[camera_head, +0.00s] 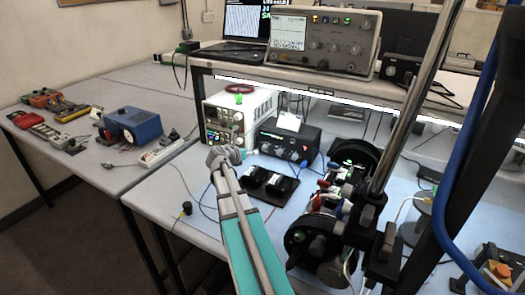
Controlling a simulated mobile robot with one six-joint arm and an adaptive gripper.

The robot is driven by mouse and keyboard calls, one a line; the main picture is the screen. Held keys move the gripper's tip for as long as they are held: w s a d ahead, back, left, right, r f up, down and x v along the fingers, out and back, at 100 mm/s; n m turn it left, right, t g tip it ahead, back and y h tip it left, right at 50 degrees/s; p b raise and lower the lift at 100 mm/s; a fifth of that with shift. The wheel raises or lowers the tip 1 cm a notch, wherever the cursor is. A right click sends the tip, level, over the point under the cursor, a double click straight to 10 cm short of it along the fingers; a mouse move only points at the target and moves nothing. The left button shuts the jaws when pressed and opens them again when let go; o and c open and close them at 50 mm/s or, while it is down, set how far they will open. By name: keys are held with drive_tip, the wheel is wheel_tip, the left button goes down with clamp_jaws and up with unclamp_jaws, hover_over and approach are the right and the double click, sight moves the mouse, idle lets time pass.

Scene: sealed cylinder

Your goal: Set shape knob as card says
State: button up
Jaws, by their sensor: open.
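A white card (289,121) stands on top of a black box (288,142) on the bench below the shelf. Any writing on the card is too small to read. The black box has knobs and a small red light on its front. A large beige instrument (324,42) on the shelf has a screen, coloured buttons and several knobs. I cannot tell which knob is the shape knob or how it is set. I cannot make out my gripper in this view.
A long teal and grey object (239,210) rises from the bottom edge. A black coil-like apparatus (303,245) and a chrome rod (408,100) crowd the right. A white instrument (226,116) stands left of the black box. A blue box (134,127) sits on the left table.

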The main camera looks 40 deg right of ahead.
sight(263, 148)
drive_tip(key=b+x, duration=0.3)
drive_tip(key=x, duration=0.7)
drive_tip(key=shift+d+f+b, duration=0.15)
drive_tip(key=shift+d+b, duration=0.15)
clamp_jaws()
